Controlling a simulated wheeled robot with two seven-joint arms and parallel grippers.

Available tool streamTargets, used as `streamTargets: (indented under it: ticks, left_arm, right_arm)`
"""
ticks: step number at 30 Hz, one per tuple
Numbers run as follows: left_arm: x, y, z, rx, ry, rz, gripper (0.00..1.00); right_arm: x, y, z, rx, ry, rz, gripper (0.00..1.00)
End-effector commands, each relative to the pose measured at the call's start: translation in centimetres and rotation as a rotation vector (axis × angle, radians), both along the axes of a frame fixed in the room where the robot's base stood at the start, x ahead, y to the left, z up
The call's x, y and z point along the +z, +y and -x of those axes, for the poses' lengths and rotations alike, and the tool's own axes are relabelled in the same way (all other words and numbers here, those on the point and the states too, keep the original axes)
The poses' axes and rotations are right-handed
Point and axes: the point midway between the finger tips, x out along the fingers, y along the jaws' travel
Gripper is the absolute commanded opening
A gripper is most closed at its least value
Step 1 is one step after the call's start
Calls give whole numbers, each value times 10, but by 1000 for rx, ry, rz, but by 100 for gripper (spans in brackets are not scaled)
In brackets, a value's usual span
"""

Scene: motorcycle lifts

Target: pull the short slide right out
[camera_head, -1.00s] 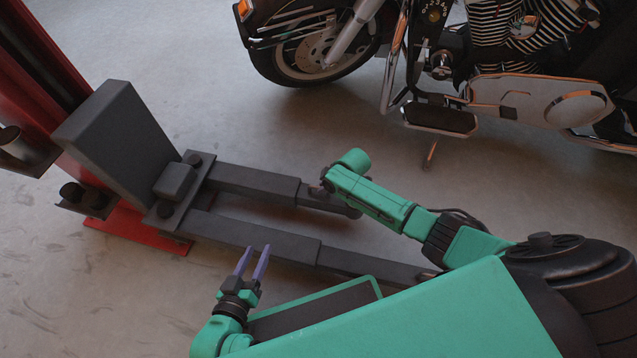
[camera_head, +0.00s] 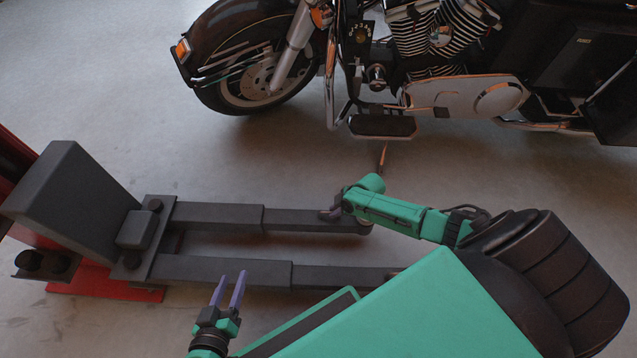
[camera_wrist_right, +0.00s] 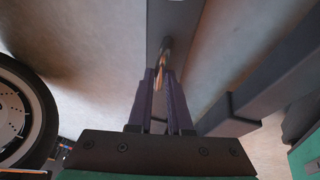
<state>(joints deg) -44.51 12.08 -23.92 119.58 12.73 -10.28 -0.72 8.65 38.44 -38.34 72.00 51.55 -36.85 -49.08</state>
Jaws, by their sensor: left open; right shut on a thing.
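The lift's far arm has a dark grey outer sleeve (camera_head: 218,217) with the short slide (camera_head: 295,221) reaching out of its right end. My right gripper (camera_head: 330,214) is at the slide's outer end. In the right wrist view, the slide (camera_wrist_right: 170,20) runs away under the fingers, and my right gripper (camera_wrist_right: 162,72) is shut on a small upright handle (camera_wrist_right: 164,50) on it. The slide's tip is partly hidden by my right arm. My left gripper (camera_head: 230,276) is open and empty, in front of the near lift arm.
The near lift arm (camera_head: 225,270) runs parallel, its right end hidden behind my body. The red lift post (camera_head: 15,160) and grey housing (camera_head: 70,200) stand at left. A motorcycle (camera_head: 400,80) stands behind. Bare floor (camera_head: 240,155) lies between it and the far arm.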

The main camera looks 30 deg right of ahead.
Motion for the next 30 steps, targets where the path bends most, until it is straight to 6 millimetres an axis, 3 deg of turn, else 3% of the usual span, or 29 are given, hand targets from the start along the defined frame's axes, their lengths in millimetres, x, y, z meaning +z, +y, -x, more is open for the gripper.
streamTargets:
  ticks: [4,17,18,19,30]
  left_arm:
    - [3,0,-1,-1,0,-1,50]
    - [4,1,-1,0,-2,0,50]
    - [4,1,-1,0,-2,0,50]
    - [4,1,-1,0,-1,0,50]
    - [3,0,1,-2,7,-3,50]
  right_arm:
    - [-1,-13,9,-1,6,4,0]
    - [-2,-18,12,-2,9,7,0]
    - [-2,-18,12,-2,10,8,32]
    - [-2,-18,12,-2,9,7,44]
    - [3,-16,11,0,2,1,47]
